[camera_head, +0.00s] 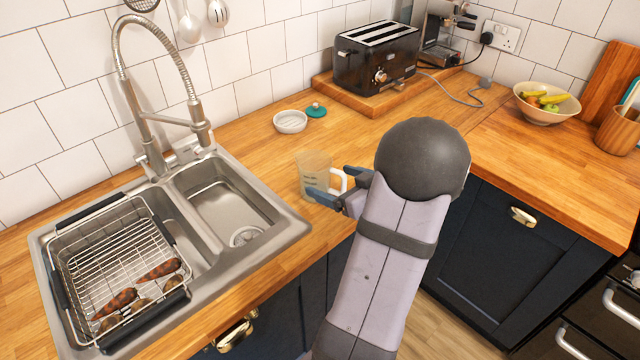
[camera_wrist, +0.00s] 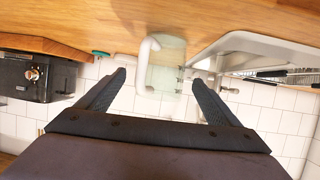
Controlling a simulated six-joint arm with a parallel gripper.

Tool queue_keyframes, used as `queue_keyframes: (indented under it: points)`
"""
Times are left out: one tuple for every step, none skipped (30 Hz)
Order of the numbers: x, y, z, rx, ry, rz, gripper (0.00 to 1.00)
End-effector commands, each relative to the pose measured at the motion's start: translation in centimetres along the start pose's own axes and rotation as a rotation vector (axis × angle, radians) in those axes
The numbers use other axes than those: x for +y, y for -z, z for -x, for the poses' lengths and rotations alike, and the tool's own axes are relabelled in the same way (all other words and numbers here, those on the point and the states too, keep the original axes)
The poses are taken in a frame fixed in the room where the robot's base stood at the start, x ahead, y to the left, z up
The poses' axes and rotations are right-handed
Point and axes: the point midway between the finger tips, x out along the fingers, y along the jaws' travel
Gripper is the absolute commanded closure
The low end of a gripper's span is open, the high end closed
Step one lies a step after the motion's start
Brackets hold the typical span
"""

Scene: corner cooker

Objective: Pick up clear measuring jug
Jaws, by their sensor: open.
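The clear measuring jug (camera_head: 313,170) stands upright on the wooden worktop, just right of the sink. Its white handle (camera_head: 340,180) points right, toward my arm. My gripper (camera_head: 331,182) is open at the jug's handle side, with one finger overlapping the jug's lower front in the picture. In the wrist view, which is upside down, the jug (camera_wrist: 168,70) and its handle lie between the spread fingertips of my gripper (camera_wrist: 161,80). I cannot tell whether a finger touches the jug. My arm hides part of the worktop behind the gripper.
The steel sink (camera_head: 235,200) with a wire rack (camera_head: 120,265) is left of the jug. A white dish (camera_head: 290,122) and teal lid (camera_head: 316,110) lie behind it. A black toaster (camera_head: 375,58) stands on a board at the back. A fruit bowl (camera_head: 546,103) is right.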

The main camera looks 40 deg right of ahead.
Motion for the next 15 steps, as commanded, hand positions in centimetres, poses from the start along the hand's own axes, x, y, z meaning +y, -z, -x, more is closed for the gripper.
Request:
queue_keyframes:
  points:
    - [0.0, -0.7, 0.2, -0.002, 0.006, 0.003, 0.14]
    - [0.0, -0.9, 0.2, -0.002, 0.008, 0.007, 0.14]
    - [0.0, -1.1, 0.3, -0.003, 0.010, 0.011, 0.14]
    - [0.0, -1.2, 0.3, -0.003, 0.011, 0.012, 0.14]
    - [-0.1, -1.2, 0.3, -0.003, 0.012, 0.013, 0.14]
    - [-0.1, -1.2, 0.3, -0.003, 0.012, 0.014, 0.14]
    - [-0.1, -1.2, 0.2, -0.003, 0.013, 0.015, 0.14]
    - [-0.1, -1.2, 0.1, -0.003, 0.013, 0.015, 0.14]
    - [-0.1, -1.2, -0.2, -0.003, 0.014, 0.015, 0.14]
    - [-0.1, -1.2, -0.4, -0.003, 0.015, 0.015, 0.14]
    - [-0.1, -1.1, -0.7, -0.003, 0.015, 0.015, 0.14]
    - [-0.1, -1.1, -1.0, -0.003, 0.015, 0.015, 0.14]
    - [-0.2, -1.1, -1.3, -0.003, 0.015, 0.015, 0.14]
    - [-0.2, -1.1, -1.5, -0.003, 0.015, 0.016, 0.14]
    - [-0.2, -1.1, -1.7, -0.004, 0.014, 0.015, 0.14]
